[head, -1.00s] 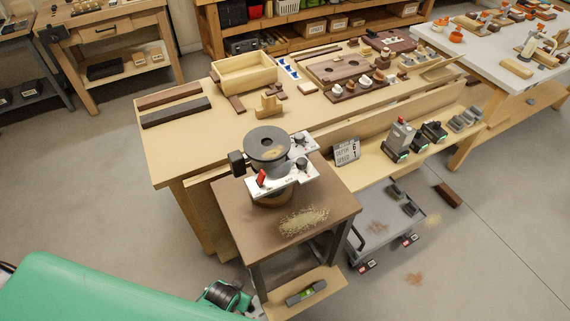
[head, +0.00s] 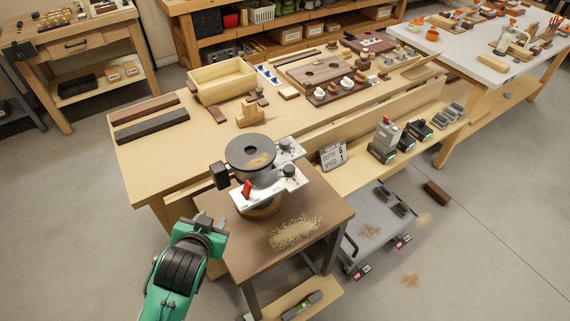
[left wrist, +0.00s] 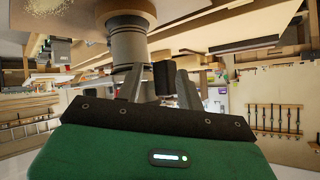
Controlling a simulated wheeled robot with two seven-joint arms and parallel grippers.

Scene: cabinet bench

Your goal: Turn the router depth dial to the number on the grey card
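The router (head: 250,150) stands on a small brown table, with a dark round top and a white control plate (head: 262,192) bearing a red switch (head: 247,188). Two dark dials show, a rear one (head: 286,143) and a front one (head: 289,170); their markings are too small to read. The grey card (head: 325,157) leans behind the router's right side and appears to read depth 6, speed 1. My green left arm is at the small table's left front corner. In the left wrist view my left gripper (left wrist: 157,88) has its fingers apart, with nothing visibly held. My right gripper is out of view.
The small brown table (head: 325,200) has sawdust (head: 295,232) in front of the router. The long workbench (head: 150,165) behind holds a wooden box (head: 232,82) and blocks. Battery tools (head: 384,140) stand on the right ledge. A grey cart (head: 365,245) stands low at the right.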

